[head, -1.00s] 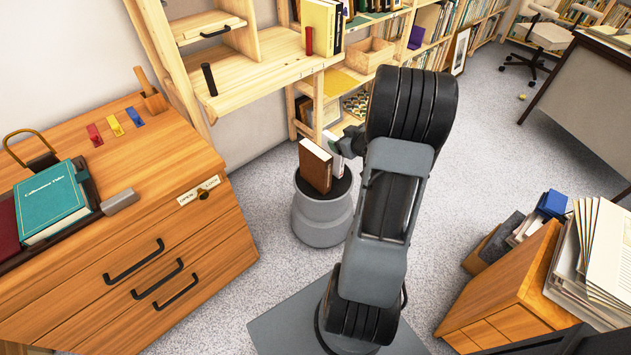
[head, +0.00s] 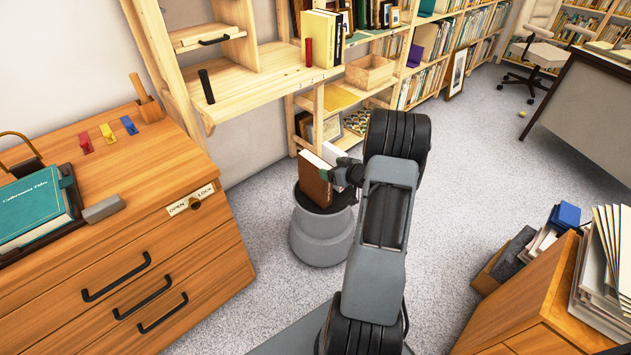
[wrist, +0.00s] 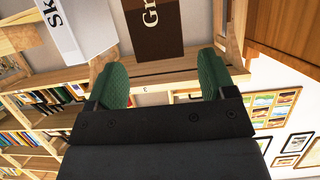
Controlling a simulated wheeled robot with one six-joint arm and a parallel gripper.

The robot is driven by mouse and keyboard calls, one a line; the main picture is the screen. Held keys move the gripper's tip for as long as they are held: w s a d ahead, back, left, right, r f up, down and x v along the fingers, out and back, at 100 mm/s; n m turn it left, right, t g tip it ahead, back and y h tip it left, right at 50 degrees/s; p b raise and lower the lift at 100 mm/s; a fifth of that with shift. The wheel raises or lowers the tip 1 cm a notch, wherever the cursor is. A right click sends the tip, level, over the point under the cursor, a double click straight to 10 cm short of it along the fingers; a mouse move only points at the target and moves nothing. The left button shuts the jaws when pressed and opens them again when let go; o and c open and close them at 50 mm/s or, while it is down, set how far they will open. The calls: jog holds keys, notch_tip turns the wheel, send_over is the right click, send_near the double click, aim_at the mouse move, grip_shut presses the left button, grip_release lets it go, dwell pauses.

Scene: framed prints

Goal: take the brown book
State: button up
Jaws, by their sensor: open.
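The brown book (head: 315,178) stands upright on the round grey stool (head: 321,235), its pale page edges facing up. My gripper (head: 335,174) is beside the book's right side in the head view. In the wrist view, the brown spine (wrist: 153,28) with white lettering lies ahead, between the lines of my two green fingers. My gripper (wrist: 162,62) is open, with nothing between the fingertips. A white book (head: 333,153) stands behind the brown one, partly hidden by my gripper. Its pale spine (wrist: 76,32) shows left of the brown spine, near my left finger.
A wooden drawer cabinet (head: 150,235) stands left, with a teal book (head: 34,208) on top. A light wooden shelf unit (head: 270,70) stands behind the stool. A wooden cabinet (head: 520,300) with papers stands right.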

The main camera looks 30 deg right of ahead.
aim_at(323, 165)
jog(key=b+x, duration=0.1)
jog(key=x, duration=0.4)
jog(key=shift+a+r+b, duration=0.1)
jog(key=shift+a+b, duration=0.05)
jog(key=shift+b, duration=0.25)
jog(key=shift+c, duration=0.4)
grip_shut()
jog(key=shift+r, duration=0.1)
